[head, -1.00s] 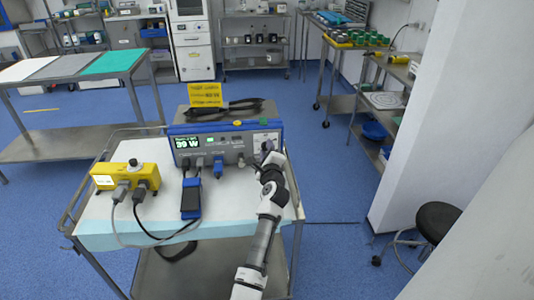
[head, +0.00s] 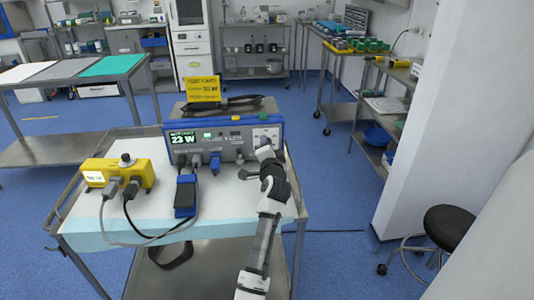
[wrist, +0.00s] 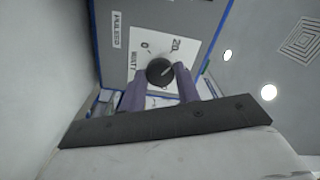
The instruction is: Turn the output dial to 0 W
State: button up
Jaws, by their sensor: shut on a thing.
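The blue and grey generator unit (head: 225,150) stands on the cart. Its green display (head: 183,138) reads 23 W. The output dial is a round black knob (wrist: 160,72) on a white scale plate (wrist: 150,48) with the marks 0 and 20 visible. My gripper (wrist: 161,84) has its two purple fingers on either side of the knob and is shut on it. In the head view my gripper (head: 266,153) is at the right end of the front panel and mostly hides the dial.
A yellow box (head: 117,173) with cables stands at the left of the cart (head: 150,222). A blue and black foot pedal (head: 186,195) lies in front of the unit. A yellow card (head: 202,88) stands behind it. A stool (head: 452,225) is at the right.

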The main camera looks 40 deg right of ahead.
jog(key=n+b, duration=0.2)
jog(key=n, duration=0.1)
jog(key=n+b, duration=0.1)
jog(key=shift+f+n, duration=0.25)
jog(key=shift+n, duration=0.05)
jog(key=n+b, duration=0.2)
jog(key=n, duration=0.2)
jog(key=shift+r+n+b, duration=0.15)
jog(key=shift+n+b, duration=0.15)
jog(key=shift+b, duration=0.1)
jog(key=o, duration=1)
jog(key=shift+s, duration=0.1)
jog(key=b+v, duration=0.1)
jog(key=v, duration=1.2)
jog(key=shift+s+a, duration=0.2)
jog(key=shift+a, duration=0.05)
